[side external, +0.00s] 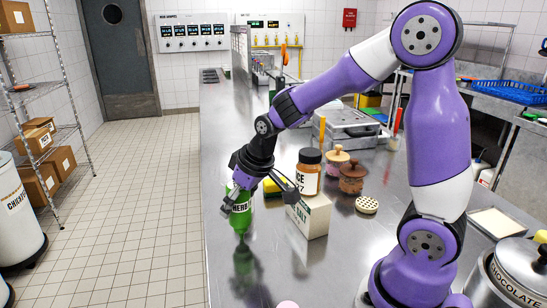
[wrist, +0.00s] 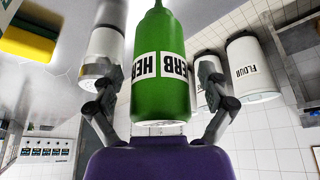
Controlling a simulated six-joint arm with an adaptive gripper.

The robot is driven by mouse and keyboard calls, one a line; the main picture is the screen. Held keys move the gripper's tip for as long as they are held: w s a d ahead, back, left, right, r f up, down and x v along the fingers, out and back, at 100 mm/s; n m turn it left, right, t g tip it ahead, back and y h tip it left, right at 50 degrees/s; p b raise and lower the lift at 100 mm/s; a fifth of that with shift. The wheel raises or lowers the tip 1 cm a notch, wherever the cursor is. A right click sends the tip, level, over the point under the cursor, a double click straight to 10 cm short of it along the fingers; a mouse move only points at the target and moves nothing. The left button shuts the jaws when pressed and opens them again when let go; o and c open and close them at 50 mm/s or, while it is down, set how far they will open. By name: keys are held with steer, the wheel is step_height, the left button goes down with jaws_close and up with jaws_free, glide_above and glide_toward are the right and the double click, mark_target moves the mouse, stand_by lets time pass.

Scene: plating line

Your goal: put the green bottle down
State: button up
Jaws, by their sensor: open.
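The green bottle (side external: 240,211), labelled HERB, is upside down over the steel counter at its left side, its narrow nozzle pointing down. The nozzle tip is at or just above the counter; I cannot tell if it touches. My gripper (side external: 250,190) reaches down around the bottle. In the wrist view the green bottle (wrist: 161,90) lies between the two fingers of my gripper (wrist: 157,88). The fingers are open, with a gap on each side of the bottle. The bottle's wide base end is partly hidden by my gripper in the side view.
Close to the right stand a salt box (side external: 313,216) and a spice jar (side external: 309,172). Shakers and a round perforated lid (side external: 367,205) are further right. The counter (side external: 222,275) is clear in front; its left edge is near.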

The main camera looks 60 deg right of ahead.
steer(key=shift+r, duration=0.3)
steer(key=v, duration=1.2)
steer(key=s+a+f, duration=0.2)
steer(key=s+a, duration=0.1)
steer(key=s, duration=0.5)
steer(key=shift+s+a+f+t, duration=0.2)
steer(key=shift+s+a+t, duration=0.05)
steer(key=shift+s+t, duration=0.15)
